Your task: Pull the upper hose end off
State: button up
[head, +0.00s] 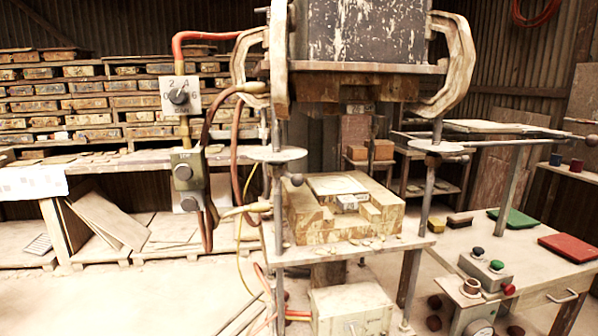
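The tile press (360,68) stands in the middle of the head view. A brown hose (207,130) loops up on its left. Its yellowish upper hose end (250,88) sits against the left side of the press, at the pale curved bracket (243,60). A second, lower hose end (258,207) points at the press near table height. Whether either end is fully seated is too small to tell. My gripper is not in view.
A lower switch box (186,170) hangs beside the hoses, close to them. The press's left post and round plate (276,154) stand just right of the hoses. A yellow cable (240,260) hangs below. A control table (530,262) with buttons stands right. Open floor lies front left.

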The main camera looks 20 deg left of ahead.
aim_at(250, 88)
jog(key=l+u, duration=0.1)
jog(key=u, duration=0.25)
jog(key=k+l+u, duration=0.1)
jog(key=u, duration=0.65)
jog(key=k+l, duration=0.05)
